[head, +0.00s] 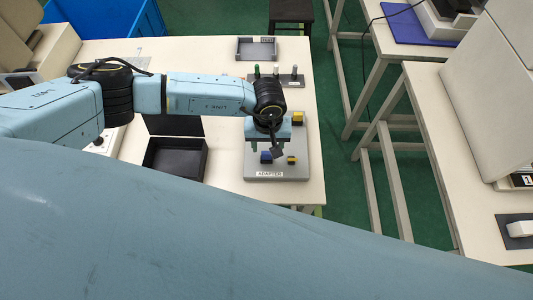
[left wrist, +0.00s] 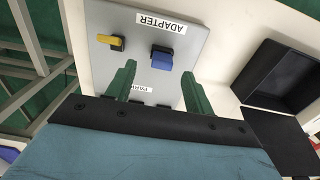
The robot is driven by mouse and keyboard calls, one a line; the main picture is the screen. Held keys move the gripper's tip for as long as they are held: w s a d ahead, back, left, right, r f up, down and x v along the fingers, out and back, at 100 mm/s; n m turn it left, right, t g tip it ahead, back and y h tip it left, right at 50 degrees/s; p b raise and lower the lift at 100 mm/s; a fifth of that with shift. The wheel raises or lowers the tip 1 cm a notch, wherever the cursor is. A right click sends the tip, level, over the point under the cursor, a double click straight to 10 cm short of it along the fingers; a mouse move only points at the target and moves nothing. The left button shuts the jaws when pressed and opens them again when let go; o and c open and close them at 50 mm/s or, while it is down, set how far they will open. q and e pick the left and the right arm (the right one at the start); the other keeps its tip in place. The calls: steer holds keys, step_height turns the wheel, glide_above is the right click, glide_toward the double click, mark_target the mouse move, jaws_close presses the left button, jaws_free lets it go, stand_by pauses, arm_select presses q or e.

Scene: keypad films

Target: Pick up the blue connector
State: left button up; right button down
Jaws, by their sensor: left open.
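The blue connector (head: 266,157) sits on the grey board labelled ADAPTER (head: 278,173), near its labelled edge. It also shows in the left wrist view (left wrist: 162,61), with a dark part along its edge. My left gripper (head: 268,146) is over the board, pointing down. In the left wrist view its two green fingers (left wrist: 158,69) are open and empty. The blue connector lies just past the fingertips, roughly between their lines, with no contact visible. The height gap is hard to judge. My right gripper is not in view.
A yellow connector (head: 291,160) sits beside the blue one, and another yellow piece (head: 298,118) is farther back. A black open box (head: 176,158) stands left of the board. Behind are a rack with upright pegs (head: 287,79) and a grey tray (head: 256,50).

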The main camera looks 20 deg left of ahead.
mark_target(266, 153)
arm_select(q)
step_height(266, 153, down, 4)
steer(key=shift+a+r, duration=0.15)
steer(key=shift+r, duration=0.05)
steer(key=shift+f, duration=0.55)
steer(key=c, duration=1)
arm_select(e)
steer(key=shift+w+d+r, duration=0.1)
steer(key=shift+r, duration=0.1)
